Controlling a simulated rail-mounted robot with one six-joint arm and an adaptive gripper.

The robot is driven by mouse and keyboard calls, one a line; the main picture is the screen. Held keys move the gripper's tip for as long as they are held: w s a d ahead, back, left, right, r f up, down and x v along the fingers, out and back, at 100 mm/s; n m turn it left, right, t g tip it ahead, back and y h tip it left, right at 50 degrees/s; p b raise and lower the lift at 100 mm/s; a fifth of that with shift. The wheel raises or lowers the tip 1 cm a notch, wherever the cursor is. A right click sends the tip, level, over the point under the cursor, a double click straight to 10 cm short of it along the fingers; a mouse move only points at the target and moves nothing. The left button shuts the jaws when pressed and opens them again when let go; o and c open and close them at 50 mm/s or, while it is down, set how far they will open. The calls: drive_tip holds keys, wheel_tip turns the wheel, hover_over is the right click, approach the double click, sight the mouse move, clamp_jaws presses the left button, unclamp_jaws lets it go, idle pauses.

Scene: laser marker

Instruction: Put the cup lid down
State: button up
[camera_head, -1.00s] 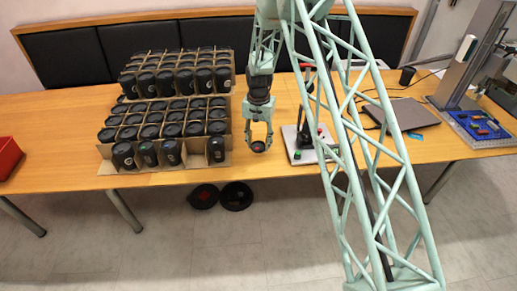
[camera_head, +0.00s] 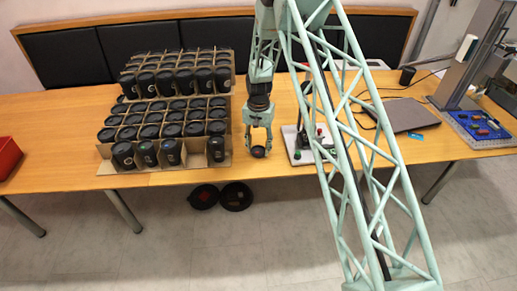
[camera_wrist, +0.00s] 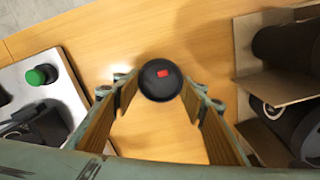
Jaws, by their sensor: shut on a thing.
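The cup lid is a small round black disc with a red square on top, seen in the wrist view (camera_wrist: 160,86) at the ends of my fingers. In the head view the lid (camera_head: 258,153) is a dark round shape at the fingertips, near the table's front edge. My gripper (camera_head: 258,146) points down and is shut on the lid; it also shows in the wrist view (camera_wrist: 160,92) with a finger on either side. I cannot tell whether the lid touches the table (camera_head: 80,185).
Black cups (camera_head: 170,152) in cardboard dividers (camera_head: 217,163) stand close to the left of my gripper. A light base plate with a small press (camera_head: 305,150) stands close on its right. A laptop (camera_head: 408,116) and blue tray (camera_head: 480,130) lie farther right. Two dark bins (camera_head: 236,197) are below the table.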

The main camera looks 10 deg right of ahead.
sight(259, 151)
drive_tip(key=shift+f, duration=0.25)
drive_tip(key=o, duration=0.8)
drive_tip(key=shift+c, duration=0.2)
drive_tip(key=shift+r, duration=0.2)
wheel_tip(259, 151, up, 12)
drive_tip(key=p, duration=0.1)
idle(0.8)
